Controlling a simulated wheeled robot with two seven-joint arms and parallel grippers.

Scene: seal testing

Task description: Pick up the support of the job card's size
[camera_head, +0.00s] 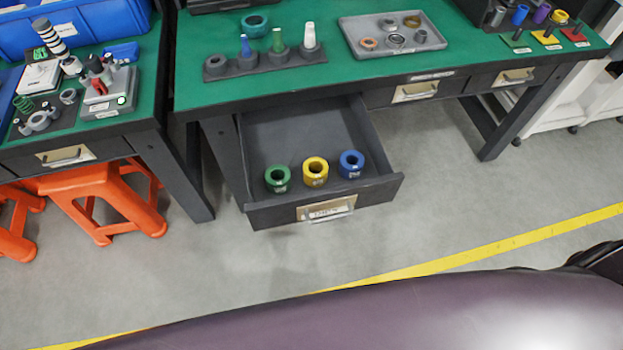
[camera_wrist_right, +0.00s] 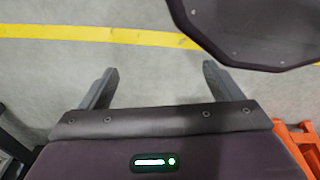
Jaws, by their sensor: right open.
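Three ring-shaped supports stand in a row near the front of an open drawer (camera_head: 318,120). They are a green support (camera_head: 277,178) on the left, a yellow support (camera_head: 315,171) in the middle and a blue support (camera_head: 351,164) on the right. Each has a small label too small to read. I cannot make out a job card. My right gripper (camera_wrist_right: 155,85) shows in the right wrist view, open and empty above bare floor, with its fingers wide apart. It does not show in the head view. My left gripper is not in view.
The green-topped workbench (camera_head: 340,75) carries a rack of coloured nozzles (camera_head: 262,62) and a grey tray of rings (camera_head: 390,35). Orange stools (camera_head: 105,205) stand under the left bench. Open floor with a yellow line (camera_head: 470,250) lies before the drawer.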

